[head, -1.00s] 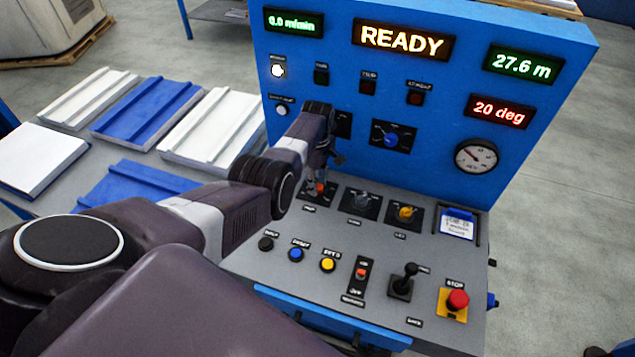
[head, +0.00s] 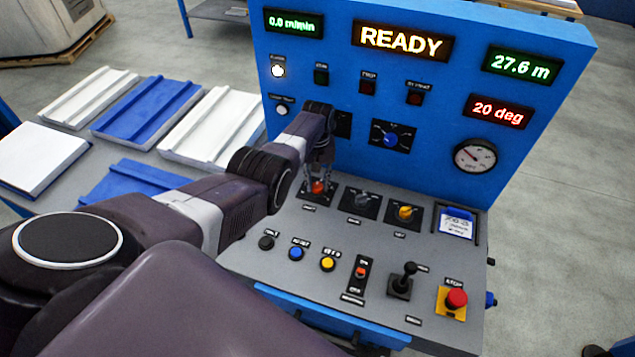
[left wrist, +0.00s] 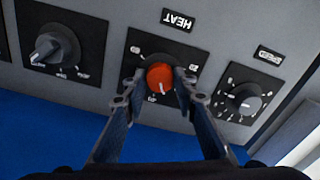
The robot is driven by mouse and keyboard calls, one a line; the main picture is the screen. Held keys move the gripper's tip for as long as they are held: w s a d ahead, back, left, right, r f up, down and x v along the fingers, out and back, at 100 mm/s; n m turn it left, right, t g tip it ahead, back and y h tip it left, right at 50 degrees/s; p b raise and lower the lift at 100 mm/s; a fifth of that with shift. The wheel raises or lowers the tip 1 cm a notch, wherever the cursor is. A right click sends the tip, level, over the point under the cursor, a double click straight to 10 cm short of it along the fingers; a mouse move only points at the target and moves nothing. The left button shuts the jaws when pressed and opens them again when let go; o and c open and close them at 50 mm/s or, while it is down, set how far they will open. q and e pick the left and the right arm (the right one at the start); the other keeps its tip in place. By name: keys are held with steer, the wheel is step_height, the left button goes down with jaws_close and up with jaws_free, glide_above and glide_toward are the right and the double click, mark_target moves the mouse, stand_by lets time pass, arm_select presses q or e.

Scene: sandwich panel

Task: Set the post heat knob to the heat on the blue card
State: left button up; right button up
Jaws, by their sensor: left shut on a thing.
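The red knob (head: 318,187) is at the left of the knob row on the console's sloped desk. In the left wrist view the red knob (left wrist: 160,77) stands beside a label reading HEAT, with a white pointer mark toward the label's opposite side. My left gripper (head: 319,178) is on the knob from above; its two fingertips (left wrist: 160,88) close on the knob's sides. The blue card (head: 457,223) sits in a dark frame at the right of the desk; its writing is too small to read. My right gripper is not in view.
A grey knob (head: 363,201) and a yellow knob (head: 405,213) stand to the right of the red knob. Nearer are several buttons, a black lever (head: 404,280) and a red stop button (head: 457,299). The upright blue panel (head: 330,60) rises close behind.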

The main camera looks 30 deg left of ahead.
arm_select(q)
steer(key=m, duration=0.4)
steer(key=shift+m, duration=0.4)
steer(key=m, duration=0.9)
steer(key=shift+m+b, duration=0.3)
steer(key=shift+m, duration=1.5)
steer(key=o, duration=1.2)
steer(key=shift+c, duration=0.2)
